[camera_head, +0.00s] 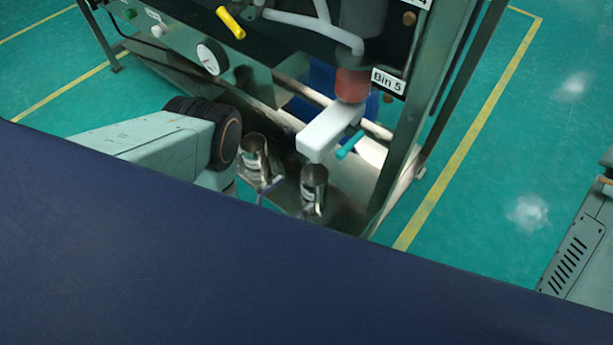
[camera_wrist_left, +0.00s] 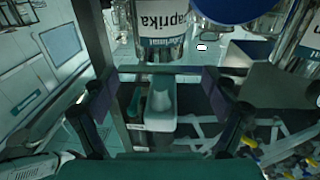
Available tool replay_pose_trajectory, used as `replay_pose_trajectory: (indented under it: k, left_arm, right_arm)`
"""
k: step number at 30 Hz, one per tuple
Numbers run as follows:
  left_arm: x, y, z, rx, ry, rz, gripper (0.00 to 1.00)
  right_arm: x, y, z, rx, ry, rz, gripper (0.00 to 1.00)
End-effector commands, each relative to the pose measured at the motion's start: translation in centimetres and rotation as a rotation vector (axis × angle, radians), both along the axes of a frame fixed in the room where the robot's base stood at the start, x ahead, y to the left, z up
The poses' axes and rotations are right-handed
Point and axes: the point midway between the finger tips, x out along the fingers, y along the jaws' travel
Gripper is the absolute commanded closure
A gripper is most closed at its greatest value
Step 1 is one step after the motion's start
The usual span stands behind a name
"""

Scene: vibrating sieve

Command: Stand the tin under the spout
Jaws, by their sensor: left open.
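The white spout (camera_head: 330,130) with a teal handle (camera_head: 349,145) hangs by the Bin 5 label in the head view. Below it, one metal tin (camera_head: 314,184) stands on the metal shelf, and a second tin (camera_head: 254,158) stands to its left. My left gripper (camera_head: 288,199) is low by the two tins, partly hidden by a dark blue surface. In the left wrist view, the gripper (camera_wrist_left: 155,98) is open with its purple pads apart. A tin labelled "paprika" (camera_wrist_left: 160,30) shows beyond the fingers; I cannot tell which head-view tin it is.
The sieve frame's upright (camera_head: 424,110) stands right of the spout. A red collar (camera_head: 351,86) is above the spout, and a gauge (camera_head: 211,58) is to the left. Another labelled tin (camera_wrist_left: 308,40) shows at the wrist view's right edge. Green floor lies open at right.

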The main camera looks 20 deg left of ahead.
Motion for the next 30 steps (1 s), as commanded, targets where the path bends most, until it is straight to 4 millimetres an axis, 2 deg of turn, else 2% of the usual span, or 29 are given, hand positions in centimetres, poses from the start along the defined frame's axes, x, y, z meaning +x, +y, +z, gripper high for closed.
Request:
replay_pose_trajectory:
  k: [3,9,30]
  left_arm:
    - [-1.9,0.9,0.1,0.001,0.002,0.001,0.14]
    - [-3.4,1.5,0.1,0.0,-0.001,-0.001,0.14]
    - [-3.6,1.6,0.0,0.0,-0.001,-0.001,0.14]
  right_arm:
    - [0.0,0.0,0.8,0.0,0.0,0.0,0.6]
    - [0.0,0.0,1.1,0.0,0.0,0.0,0.6]
    - [0.0,0.0,1.1,0.0,0.0,0.0,0.6]
